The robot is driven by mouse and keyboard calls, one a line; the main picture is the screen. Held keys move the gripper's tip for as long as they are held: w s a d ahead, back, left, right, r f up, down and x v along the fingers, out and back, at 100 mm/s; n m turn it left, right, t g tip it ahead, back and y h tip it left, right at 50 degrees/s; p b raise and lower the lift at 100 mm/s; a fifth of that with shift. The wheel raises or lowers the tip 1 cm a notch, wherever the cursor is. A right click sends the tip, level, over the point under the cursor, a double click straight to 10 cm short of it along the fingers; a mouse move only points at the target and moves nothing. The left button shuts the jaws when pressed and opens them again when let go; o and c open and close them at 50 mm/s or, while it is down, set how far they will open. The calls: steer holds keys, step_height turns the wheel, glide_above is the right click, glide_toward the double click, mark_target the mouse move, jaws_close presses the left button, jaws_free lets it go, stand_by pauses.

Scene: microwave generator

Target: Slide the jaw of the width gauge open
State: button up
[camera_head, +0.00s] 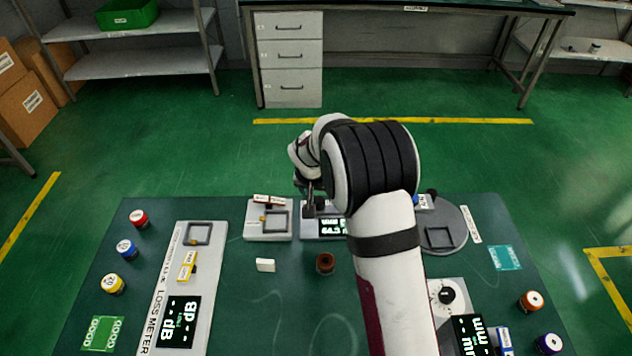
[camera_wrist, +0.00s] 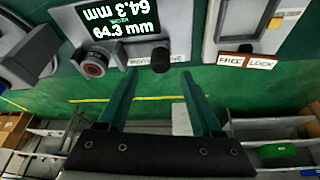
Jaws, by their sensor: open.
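The width gauge (camera_head: 325,231) is a pale box with a dark display at the back middle of the green table, partly hidden by my arm. In the wrist view its display (camera_wrist: 122,22) reads 64.3 mm. A red-brown round part (camera_wrist: 94,62) and a dark knob (camera_wrist: 160,60) show on its near side. I cannot tell clearly which part is the jaw. My gripper (camera_wrist: 158,80) is open and empty, its two teal fingers to either side of the knob's line and just short of it. In the head view my gripper (camera_head: 312,200) is over the gauge's far edge, partly hidden.
A device with a FREE/LOCK label (camera_wrist: 247,61) stands close beside the gauge. A round grey device (camera_head: 455,232) stands on its other side. A brown cylinder (camera_head: 325,263) and small white block (camera_head: 265,265) stand in front. The loss meter (camera_head: 160,300) lies left.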

steer(key=d+v, duration=0.1)
steer(key=v, duration=1)
steer(key=shift+a, duration=0.5)
steer(key=shift+s, duration=0.15)
steer(key=s+d+r+m+g, duration=0.1)
steer(key=s+d+r, duration=0.1)
steer(key=s, duration=0.6)
steer(key=s+d+r+g+y, duration=0.1)
steer(key=s+d+r, duration=0.15)
steer(key=s, duration=0.45)
steer(key=s+d+r+m+g, duration=0.1)
steer(key=s+d, duration=0.2)
steer(key=s, duration=0.5)
steer(key=s+a+f+m+g+y, duration=0.1)
steer(key=s, duration=1)
steer(key=shift+s+a+f+y, duration=0.15)
steer(key=shift+s+a+y, duration=0.2)
steer(key=shift+y, duration=0.05)
